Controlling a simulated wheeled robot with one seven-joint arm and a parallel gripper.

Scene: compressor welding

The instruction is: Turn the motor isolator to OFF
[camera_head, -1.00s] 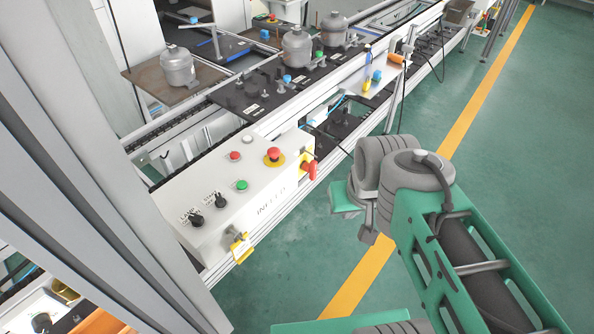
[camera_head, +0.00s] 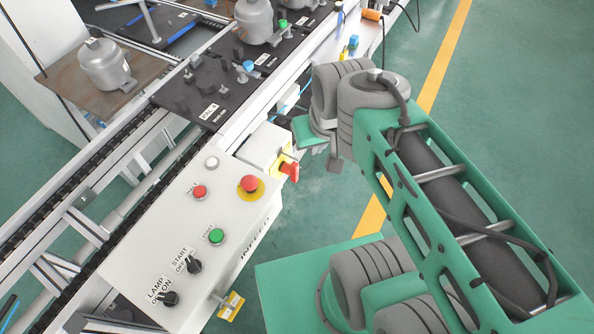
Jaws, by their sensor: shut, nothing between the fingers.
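A red rotary handle on a yellow plate (camera_head: 289,170), which looks like the motor isolator, sits on the right-hand side of a small grey-white housing at the far end of the control box (camera_head: 150,240). Its position marking is too small to read. My arm reaches in from the right, with its grey joints and green links to the right of the handle. A grey joint with a green plate is close to the handle in the picture, apart from it. My gripper's fingers do not show.
The box top carries a red mushroom button (camera_head: 249,184), a green button (camera_head: 216,236), a red button (camera_head: 200,192) and two black selector knobs (camera_head: 194,265). A conveyor with grey compressors (camera_head: 106,65) runs behind. Green floor (camera_head: 480,130) is open at right.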

